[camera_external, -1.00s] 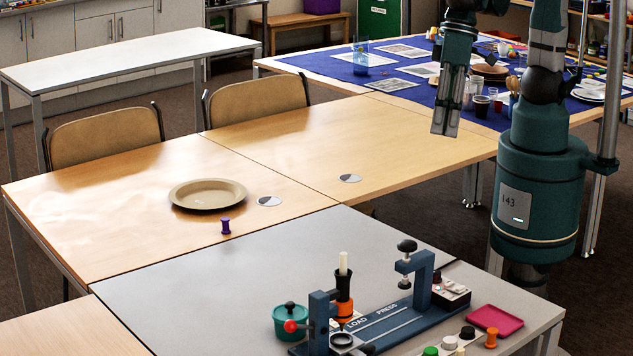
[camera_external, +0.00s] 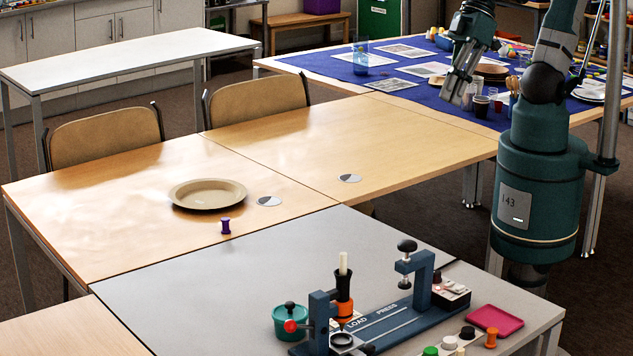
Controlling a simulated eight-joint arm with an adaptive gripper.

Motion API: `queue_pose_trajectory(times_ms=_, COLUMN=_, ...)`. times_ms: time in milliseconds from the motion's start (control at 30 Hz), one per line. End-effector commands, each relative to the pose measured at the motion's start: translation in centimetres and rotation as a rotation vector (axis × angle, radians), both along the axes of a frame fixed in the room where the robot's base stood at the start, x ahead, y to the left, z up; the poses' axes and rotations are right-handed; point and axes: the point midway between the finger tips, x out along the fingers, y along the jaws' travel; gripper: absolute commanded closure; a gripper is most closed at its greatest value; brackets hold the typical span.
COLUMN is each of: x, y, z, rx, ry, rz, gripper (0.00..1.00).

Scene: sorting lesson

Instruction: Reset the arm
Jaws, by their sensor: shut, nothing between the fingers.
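My gripper (camera_external: 456,92) is at the upper right in the external view, raised above the blue-covered table (camera_external: 425,97). Its fingers are shut and point down and to the left, with nothing between them. The arm is folded up above my teal base column, clear of the wooden tables.
A tan plate (camera_external: 207,194) and a purple spool (camera_external: 225,226) are on the wooden table (camera_external: 130,235). A press fixture (camera_external: 385,322), teal pot (camera_external: 289,320), pink tray (camera_external: 494,320) and several coloured pegs are on the grey table (camera_external: 230,285). Cups and papers cover the blue cloth.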

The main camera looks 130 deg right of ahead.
Motion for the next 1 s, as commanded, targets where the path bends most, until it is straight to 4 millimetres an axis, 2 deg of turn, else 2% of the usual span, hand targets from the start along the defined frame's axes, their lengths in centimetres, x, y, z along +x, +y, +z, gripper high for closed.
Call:
queue_pose_trajectory(times_ms=200, x=-2.4, y=-1.4, z=-0.1, rx=-0.081, ry=-0.052, rz=0.1, gripper=1.0)
queue_pose_trajectory(times_ms=400, x=-4.0, y=-2.3, z=-0.2, rx=-0.146, ry=-0.089, rz=0.176, gripper=1.0)
queue_pose_trajectory(times_ms=600, x=-4.6, y=-2.7, z=-0.3, rx=-0.179, ry=-0.105, rz=0.212, gripper=1.0)
queue_pose_trajectory(times_ms=1000, x=-4.7, y=-2.7, z=-0.3, rx=-0.183, ry=-0.107, rz=0.217, gripper=1.0)
